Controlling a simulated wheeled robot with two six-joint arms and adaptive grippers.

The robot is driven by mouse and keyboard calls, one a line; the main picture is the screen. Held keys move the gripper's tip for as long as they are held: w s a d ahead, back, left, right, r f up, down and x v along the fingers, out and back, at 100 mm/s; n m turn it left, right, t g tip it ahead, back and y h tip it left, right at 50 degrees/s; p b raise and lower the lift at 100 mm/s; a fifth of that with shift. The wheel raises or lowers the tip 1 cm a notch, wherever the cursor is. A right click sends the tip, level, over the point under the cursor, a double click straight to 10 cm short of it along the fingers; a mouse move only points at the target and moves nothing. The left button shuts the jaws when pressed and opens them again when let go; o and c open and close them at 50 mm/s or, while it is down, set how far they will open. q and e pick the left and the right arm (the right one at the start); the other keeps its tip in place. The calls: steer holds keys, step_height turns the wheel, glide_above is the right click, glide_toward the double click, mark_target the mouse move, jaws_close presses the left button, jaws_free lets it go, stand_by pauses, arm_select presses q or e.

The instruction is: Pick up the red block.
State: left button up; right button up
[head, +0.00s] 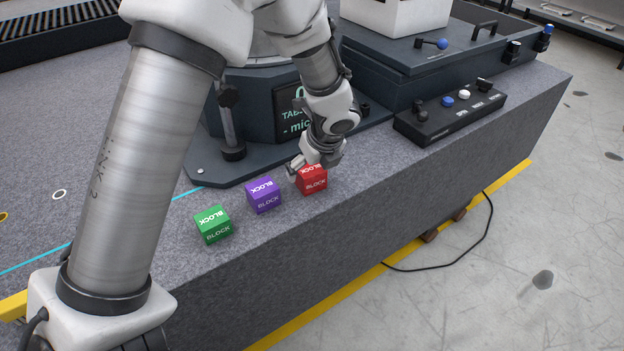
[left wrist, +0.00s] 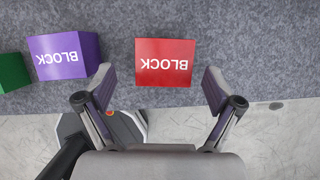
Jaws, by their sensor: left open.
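The red block (head: 312,181) sits on the granite bed (head: 350,185) near its front edge, at the right end of a row of blocks. My left gripper (head: 315,163) is at the red block from above and hides part of its top in the head view. In the left wrist view the red block (left wrist: 164,62) lies ahead of and between the two spread fingers (left wrist: 158,85), with a gap on each side. The gripper is open and holds nothing. My right gripper does not show.
A purple block (head: 264,194) and a green block (head: 213,223) stand to the left of the red one. A dark instrument base (head: 245,165) is behind them. A black button box (head: 450,114) sits to the right. The bed's front edge is close.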

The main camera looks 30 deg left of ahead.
mark_target(313, 171)
arm_select(q)
steer(key=x, duration=0.3)
steer(key=b+x, duration=0.1)
steer(key=shift+w+d+f, duration=0.1)
steer(key=shift+w+f, duration=0.2)
steer(key=shift+w, duration=0.05)
steer(key=shift+s+r, duration=0.15)
steer(key=shift+r, duration=0.1)
steer(key=c, duration=1.7)
steer(key=shift+o, duration=0.2)
